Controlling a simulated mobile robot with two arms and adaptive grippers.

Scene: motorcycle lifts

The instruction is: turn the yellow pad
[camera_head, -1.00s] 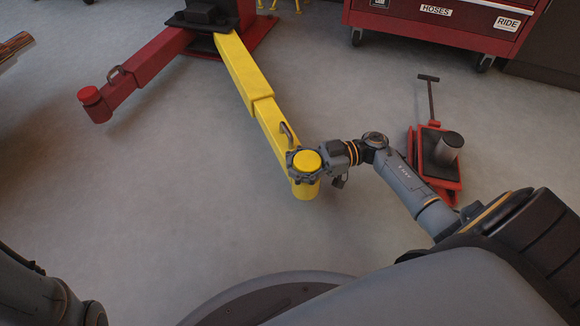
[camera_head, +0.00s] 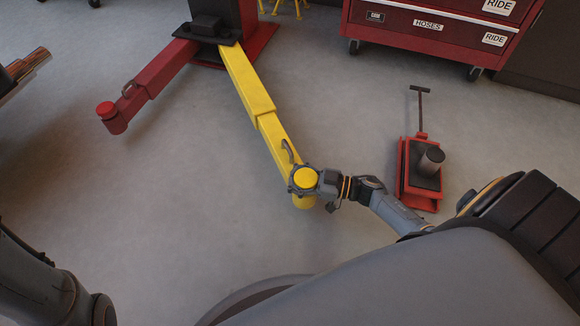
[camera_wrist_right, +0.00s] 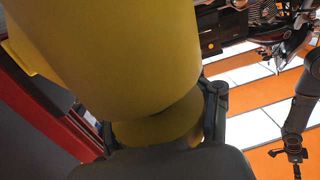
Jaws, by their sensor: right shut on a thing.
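The yellow pad (camera_head: 305,178) is a round disc at the near end of the yellow lift arm (camera_head: 262,105). My right gripper (camera_head: 304,180) is shut around the pad, with its dark fingers on the pad's rim. In the right wrist view the pad (camera_wrist_right: 160,132) sits between the fingers, partly hidden by the gripper body, next to the big yellow end of the lift arm (camera_wrist_right: 120,50). My left arm shows at the lower left of the head view, but its gripper is out of view.
A red lift arm (camera_head: 150,78) with a red pad (camera_head: 106,109) reaches left from the lift post. A red floor jack (camera_head: 420,178) stands to the right of my right arm. A red tool cabinet (camera_head: 430,28) is at the back right. The grey floor between is clear.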

